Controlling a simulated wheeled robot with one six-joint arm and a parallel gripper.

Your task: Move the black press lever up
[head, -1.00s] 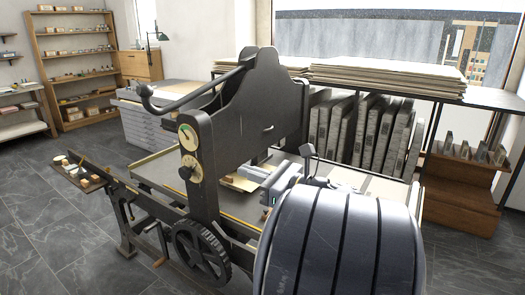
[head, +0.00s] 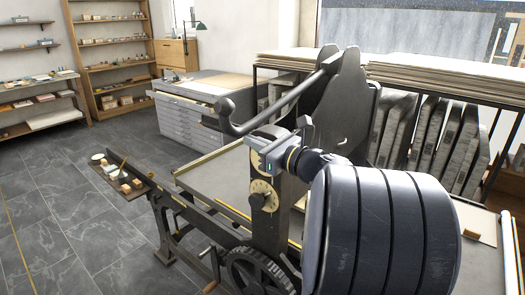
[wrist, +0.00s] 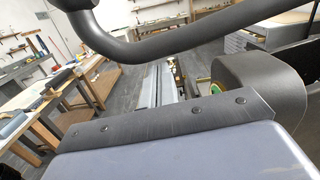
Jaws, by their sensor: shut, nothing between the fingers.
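The black press lever (head: 268,117) runs from the top of the dark press frame (head: 345,95) down to the left. It bends up at its free end into a rounded knob (head: 225,106). My gripper (head: 251,143) is shut and empty in front of the press column, below the lever bar and right of the knob.
A yellow dial (head: 263,195) sits on the column below my gripper, above a spoked handwheel (head: 258,272). The press bed (head: 215,180) lies behind. A small side tray (head: 120,180) holds several items. Flat-file drawers (head: 190,118) stand behind. Floor at left is open.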

